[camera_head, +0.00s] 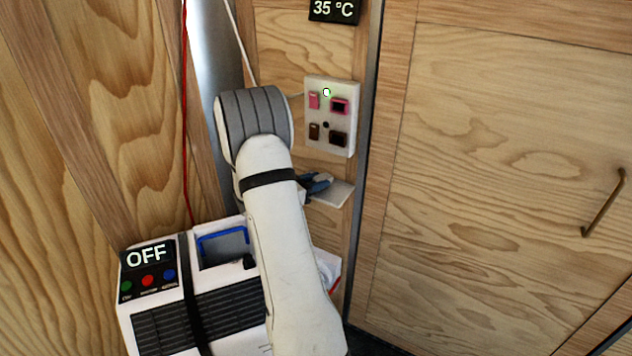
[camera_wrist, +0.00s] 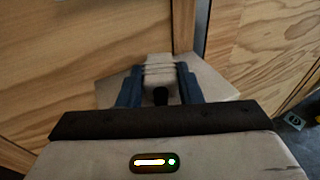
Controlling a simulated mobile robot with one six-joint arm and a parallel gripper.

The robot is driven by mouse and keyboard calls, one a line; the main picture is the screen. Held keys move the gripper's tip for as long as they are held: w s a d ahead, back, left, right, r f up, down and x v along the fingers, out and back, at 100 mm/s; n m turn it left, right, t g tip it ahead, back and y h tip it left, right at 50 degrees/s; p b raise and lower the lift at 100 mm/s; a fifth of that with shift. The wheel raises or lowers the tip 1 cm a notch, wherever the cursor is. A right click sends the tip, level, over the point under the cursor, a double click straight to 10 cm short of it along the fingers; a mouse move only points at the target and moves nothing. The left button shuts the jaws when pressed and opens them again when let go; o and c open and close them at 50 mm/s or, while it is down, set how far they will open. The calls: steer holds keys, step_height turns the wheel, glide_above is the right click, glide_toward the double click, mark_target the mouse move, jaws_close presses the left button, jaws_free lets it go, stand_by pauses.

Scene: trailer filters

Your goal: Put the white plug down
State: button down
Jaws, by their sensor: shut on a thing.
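My gripper (camera_head: 317,184) is at the small white shelf (camera_head: 338,196) below the wall socket panel. In the wrist view, the blue fingers of my gripper (camera_wrist: 158,72) are shut on the white plug (camera_wrist: 159,63), one on each side. The pale shelf (camera_wrist: 218,84) spreads out behind and to both sides of the fingers. I cannot tell whether the plug touches the shelf. In the head view, my arm and fingers hide the plug.
The socket panel (camera_head: 342,122) has a lit indicator, a pink upper switch and a dark lower one. A white box with an OFF display (camera_head: 147,255) stands below left. A wooden door (camera_head: 500,180) with a handle is on the right. A red cord (camera_head: 186,110) hangs left.

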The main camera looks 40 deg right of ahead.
steer(key=shift+f+b, duration=0.4)
steer(key=shift+f, duration=0.2)
steer(key=c, duration=1)
jaws_free()
steer(key=shift+r, duration=0.1)
steer(key=shift+r, duration=0.25)
steer(key=w+a+r+p, duration=0.1)
steer(key=a+r, duration=0.2)
steer(key=a, duration=0.9)
steer(key=s+a+r+m+t+y, duration=0.1)
steer(key=s+a+r+m+y, duration=0.1)
steer(key=s+a+m+y, duration=0.3)
steer(key=s+a+r+m+t+y, duration=0.1)
steer(key=s+a+m+y, duration=0.4)
steer(key=a, duration=0.8)
steer(key=s+a+r+m+t+y, duration=0.1)
steer(key=s+a+r+m+y, duration=0.2)
steer(key=s+a+m+y, duration=0.3)
steer(key=shift+s+a+r+m+t, duration=0.1)
steer(key=shift+s+a+m+t, duration=0.1)
steer(key=shift+s+a, duration=0.8)
steer(key=shift+s+a+r+m+t, duration=0.1)
steer(key=shift+s+a+m, duration=0.1)
steer(key=shift+s+a, duration=0.75)
